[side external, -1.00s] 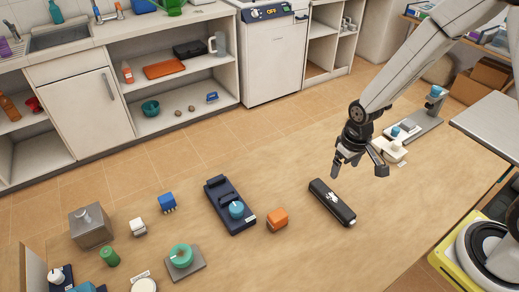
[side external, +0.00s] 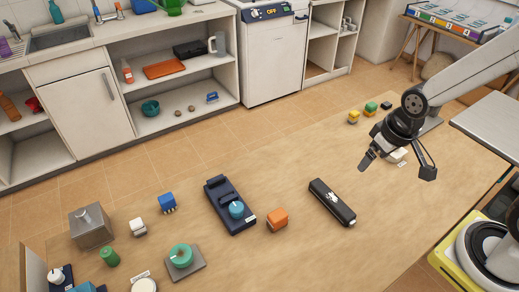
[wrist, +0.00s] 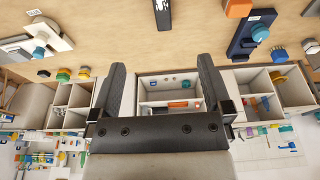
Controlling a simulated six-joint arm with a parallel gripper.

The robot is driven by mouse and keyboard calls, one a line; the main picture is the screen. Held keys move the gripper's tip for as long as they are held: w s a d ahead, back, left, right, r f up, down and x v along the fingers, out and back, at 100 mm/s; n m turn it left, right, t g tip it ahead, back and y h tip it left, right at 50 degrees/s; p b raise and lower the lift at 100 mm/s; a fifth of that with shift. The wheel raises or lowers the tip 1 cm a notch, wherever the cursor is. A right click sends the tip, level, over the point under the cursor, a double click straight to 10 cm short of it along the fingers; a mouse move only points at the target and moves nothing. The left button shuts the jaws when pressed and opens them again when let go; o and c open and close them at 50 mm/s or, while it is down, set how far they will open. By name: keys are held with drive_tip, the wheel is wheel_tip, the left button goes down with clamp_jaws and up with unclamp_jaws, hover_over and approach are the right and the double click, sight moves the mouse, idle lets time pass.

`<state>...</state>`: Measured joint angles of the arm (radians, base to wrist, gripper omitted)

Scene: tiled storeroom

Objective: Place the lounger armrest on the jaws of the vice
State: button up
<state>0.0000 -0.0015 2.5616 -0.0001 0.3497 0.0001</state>
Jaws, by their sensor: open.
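The long black piece with white markings (side external: 332,203), which looks like the lounger armrest, lies flat on the wooden table; its end shows at the top of the wrist view (wrist: 162,14). A dark blue vice-like device (side external: 219,197) with a blue knob sits left of it; it also shows in the wrist view (wrist: 241,40). My gripper (side external: 398,167) is open and empty, above the table to the right of and beyond the black piece. Its two spread fingers show in the wrist view (wrist: 163,75). It touches neither object.
An orange block (side external: 277,219) sits between the dark blue device and the black piece. A white device (side external: 396,155) is partly hidden behind my gripper. Yellow and green pieces (side external: 371,108) stand at the far edge. Several small objects crowd the table's left end.

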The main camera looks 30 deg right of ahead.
drive_tip(key=shift+f, duration=0.1)
drive_tip(key=g, duration=0.3)
hover_over(344, 209)
wheel_tip(344, 209, down, 16)
drive_tip(key=shift+d, duration=0.1)
drive_tip(key=shift+f, duration=0.25)
drive_tip(key=shift+f, duration=0.2)
drive_tip(key=shift+f, duration=1.1)
drive_tip(key=shift+f, duration=0.15)
drive_tip(key=shift+f, duration=2.45)
